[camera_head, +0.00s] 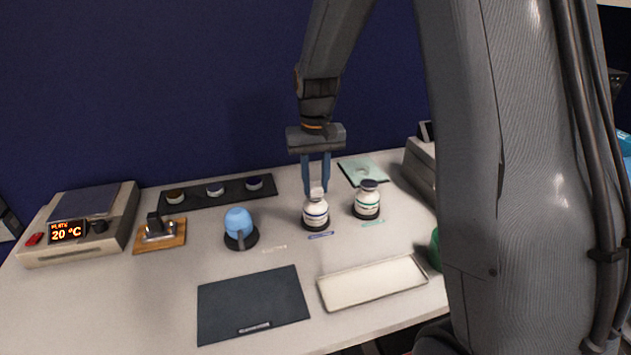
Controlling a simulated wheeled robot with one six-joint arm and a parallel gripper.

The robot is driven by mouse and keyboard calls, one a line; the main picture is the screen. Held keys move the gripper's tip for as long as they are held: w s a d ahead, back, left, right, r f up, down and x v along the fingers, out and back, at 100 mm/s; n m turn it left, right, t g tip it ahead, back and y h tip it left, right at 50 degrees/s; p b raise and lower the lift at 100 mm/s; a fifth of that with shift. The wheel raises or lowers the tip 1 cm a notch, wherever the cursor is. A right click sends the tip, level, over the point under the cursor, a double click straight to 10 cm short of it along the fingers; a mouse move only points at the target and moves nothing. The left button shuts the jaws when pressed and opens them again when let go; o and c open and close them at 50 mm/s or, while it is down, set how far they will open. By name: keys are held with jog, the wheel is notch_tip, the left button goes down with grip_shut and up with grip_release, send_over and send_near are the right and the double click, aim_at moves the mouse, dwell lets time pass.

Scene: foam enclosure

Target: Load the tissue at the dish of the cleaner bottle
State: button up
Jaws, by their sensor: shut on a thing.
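My gripper (316,188) points straight down over the left white bottle (315,212). Its two blue fingers are shut on a small whitish wad, likely the tissue (316,187), at the top of this bottle. The fingers hide much of the bottle's top, so I cannot tell whether the wad touches the dish there. A second white bottle (367,203) with a dark top stands upright just to the right. A blue label strip lies before the left bottle and a green one before the right bottle. I cannot read which bottle holds cleaner.
A pale green mat (351,177) lies behind the bottles. A blue rounded object (239,222) on a dark base stands left. A white tray (376,297) and dark mat (230,305) lie in front. A dark rack (235,193) with small jars and a hot plate (40,252) are further left.

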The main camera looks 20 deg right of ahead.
aim_at(316, 186)
jog(key=shift+f, duration=0.45)
dwell(0.4)
jog(key=shift+r, duration=0.1)
dwell(0.4)
jog(key=shift+r+p, duration=2.55)
jog(key=shift+r, duration=0.9)
